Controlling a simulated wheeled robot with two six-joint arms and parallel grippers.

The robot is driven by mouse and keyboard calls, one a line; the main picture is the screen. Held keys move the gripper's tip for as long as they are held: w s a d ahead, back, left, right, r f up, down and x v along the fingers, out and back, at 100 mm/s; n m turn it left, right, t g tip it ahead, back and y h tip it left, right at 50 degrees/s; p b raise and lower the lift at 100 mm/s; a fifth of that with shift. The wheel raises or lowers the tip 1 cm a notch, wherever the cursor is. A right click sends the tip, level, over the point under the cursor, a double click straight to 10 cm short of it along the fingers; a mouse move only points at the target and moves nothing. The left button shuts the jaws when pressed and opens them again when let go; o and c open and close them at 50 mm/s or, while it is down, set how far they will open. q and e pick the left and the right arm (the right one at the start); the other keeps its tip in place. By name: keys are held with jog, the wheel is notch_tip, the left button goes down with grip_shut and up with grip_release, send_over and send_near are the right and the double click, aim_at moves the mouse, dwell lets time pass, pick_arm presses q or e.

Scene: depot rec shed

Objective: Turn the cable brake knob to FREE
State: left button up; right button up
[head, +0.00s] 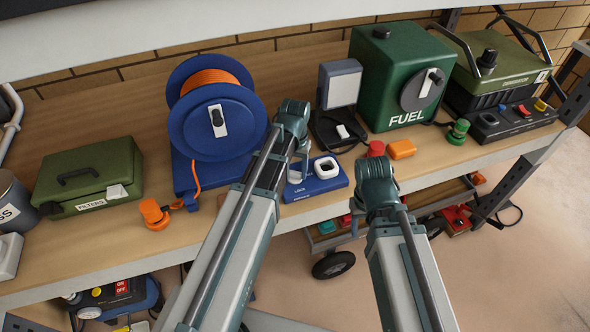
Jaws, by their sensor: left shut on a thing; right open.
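The cable brake knob (217,117) is a small black knob on a white plate on the round face of the blue cable reel (178,126). Its pointer looks roughly upright; any markings are too small to read. My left gripper (297,172) is right of the reel, apart from the knob, at the left end of a low blue box (318,187). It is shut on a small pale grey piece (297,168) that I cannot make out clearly. My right gripper (376,188) is at the shelf's front edge, open, its fingertips mostly hidden by its wrist.
Orange cable is wound on the reel, its end leading to an orange plug (154,213). A green filters box (88,177) stands left. A cart is below.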

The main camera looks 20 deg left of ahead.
aim_at(295, 172)
pick_arm(q)
jog(key=n, duration=0.7)
dwell(0.7)
jog(key=o, duration=1.4)
jog(key=shift+c, duration=0.2)
notch_tip(295, 172, up, 14)
jog(key=p, duration=1.3)
jog(key=shift+p, duration=0.4)
jog(key=shift+f, duration=0.15)
